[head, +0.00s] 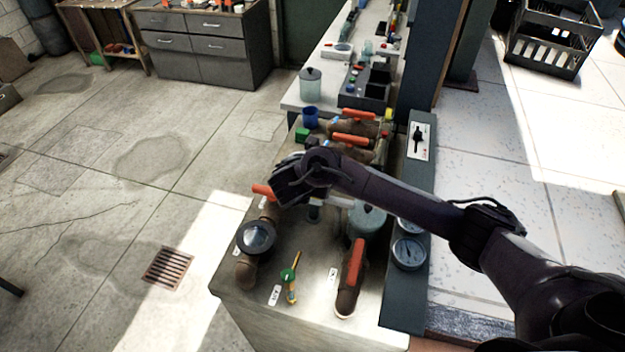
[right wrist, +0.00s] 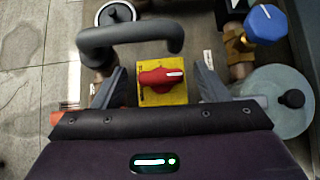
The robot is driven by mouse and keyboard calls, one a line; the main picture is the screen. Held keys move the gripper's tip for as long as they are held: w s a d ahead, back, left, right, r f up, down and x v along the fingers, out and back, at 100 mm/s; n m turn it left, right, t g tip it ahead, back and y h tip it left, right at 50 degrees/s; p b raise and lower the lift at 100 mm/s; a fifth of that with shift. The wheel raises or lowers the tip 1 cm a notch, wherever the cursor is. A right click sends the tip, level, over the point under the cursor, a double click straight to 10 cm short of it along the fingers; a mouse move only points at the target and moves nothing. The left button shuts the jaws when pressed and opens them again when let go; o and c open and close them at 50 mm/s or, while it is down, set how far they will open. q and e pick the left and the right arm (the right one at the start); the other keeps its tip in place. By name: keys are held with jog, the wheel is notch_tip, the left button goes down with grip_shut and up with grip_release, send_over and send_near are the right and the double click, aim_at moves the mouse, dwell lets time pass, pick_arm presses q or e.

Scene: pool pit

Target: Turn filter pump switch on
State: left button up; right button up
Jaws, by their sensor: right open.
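A red rotary switch knob (right wrist: 161,77) sits on a square yellow plate (right wrist: 163,98) in the right wrist view. The knob lies sideways, with a white mark at its right end. My right gripper (right wrist: 160,84) is open, one finger on each side of the knob, with visible gaps to it. In the head view my right gripper (head: 285,188) is over the pump bench, and the red knob is hidden there. A black lever switch (head: 418,138) on a white plate is on the dark panel. My left gripper is not in view.
A grey curved pipe handle (right wrist: 130,35) arches just beyond the fingers. A blue-capped brass valve (right wrist: 262,24) and a round grey lid (right wrist: 272,98) are to the right. Red-handled valves (head: 352,268) and gauges (head: 408,253) crowd the bench. The floor at left is open.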

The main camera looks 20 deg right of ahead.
jog(key=p+v, duration=0.1)
jog(key=v, duration=0.6)
jog(key=shift+s+a+r, duration=0.15)
jog(key=shift+r, duration=0.15)
jog(key=shift+s+f, duration=0.1)
